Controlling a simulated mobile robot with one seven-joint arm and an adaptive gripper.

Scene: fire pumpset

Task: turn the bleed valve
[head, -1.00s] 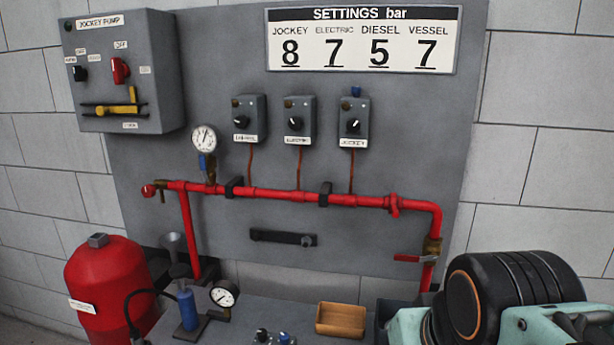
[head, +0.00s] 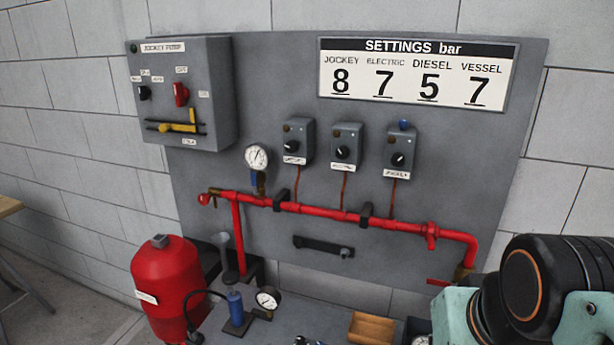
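A red pipe (head: 320,213) runs across the grey panel. A small brass fitting with a red round end (head: 204,198) sits at its left end. A valve with a blue handle (head: 255,180) hangs under the upper gauge (head: 257,157). A red lever (head: 438,282) shows low on the right, partly hidden by my arm. No label marks any of these as the bleed valve, so I cannot tell which it is. My gripper is out of view; only my arm's black and teal links show at lower right.
Three grey switch boxes (head: 346,146) sit above the pipe, and a jockey pump box (head: 185,93) hangs at upper left. A red vessel (head: 170,288), a hand pump (head: 236,308) with a gauge and a wooden tray (head: 371,328) stand below. A table edge (head: 9,206) shows far left.

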